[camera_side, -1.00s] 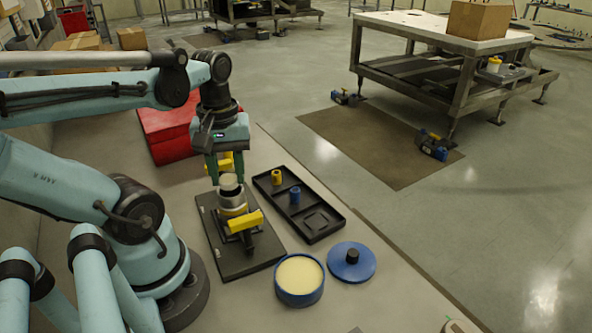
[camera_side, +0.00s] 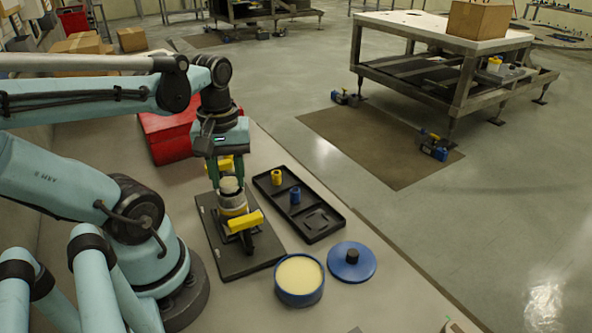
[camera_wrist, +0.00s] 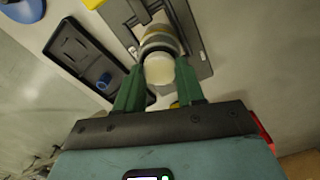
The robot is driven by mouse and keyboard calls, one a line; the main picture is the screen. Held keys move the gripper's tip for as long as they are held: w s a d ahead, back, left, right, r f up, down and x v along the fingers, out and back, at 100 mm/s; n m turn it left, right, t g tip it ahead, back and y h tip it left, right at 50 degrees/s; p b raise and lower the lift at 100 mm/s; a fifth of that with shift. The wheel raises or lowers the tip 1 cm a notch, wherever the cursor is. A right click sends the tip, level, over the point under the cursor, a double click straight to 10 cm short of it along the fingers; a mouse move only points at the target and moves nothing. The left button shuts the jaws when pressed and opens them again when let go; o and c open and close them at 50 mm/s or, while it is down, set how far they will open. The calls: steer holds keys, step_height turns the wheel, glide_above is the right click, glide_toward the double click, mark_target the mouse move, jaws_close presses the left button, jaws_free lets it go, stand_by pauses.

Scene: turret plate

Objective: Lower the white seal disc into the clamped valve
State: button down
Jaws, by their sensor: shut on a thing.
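The white seal disc (camera_side: 230,185) is between the green fingers of my gripper (camera_side: 227,177), at the top of the valve (camera_side: 232,202). The valve stands upright in a clamp with yellow parts (camera_side: 245,221) on a dark plate (camera_side: 221,259). In the wrist view the disc (camera_wrist: 159,69) shows as a pale round face between the two fingers of my gripper (camera_wrist: 160,85), in line with the valve (camera_wrist: 160,42). My gripper is shut on the disc. I cannot tell how far the disc sits inside the valve mouth.
A black tray (camera_side: 325,231) with a yellow part (camera_side: 276,177) and a blue part (camera_side: 295,196) lies right of the plate. A blue tub (camera_side: 299,281) and its blue lid (camera_side: 351,262) stand in front. A red box (camera_side: 166,136) is behind.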

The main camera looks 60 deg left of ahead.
steer(key=shift+f, duration=0.3)
stand_by(0.4)
steer(key=c, duration=0.6)
jaws_free()
steer(key=shift+r, duration=0.1)
step_height(320, 180, up, 12)
stand_by(0.3)
steer(key=w+d+f+m+t, duration=0.7)
steer(key=w+m, duration=0.4)
steer(key=m, duration=0.2)
step_height(320, 180, down, 2)
steer(key=shift+w+d+f, duration=0.1)
steer(key=shift+w+d, duration=0.15)
steer(key=shift+d, duration=0.6)
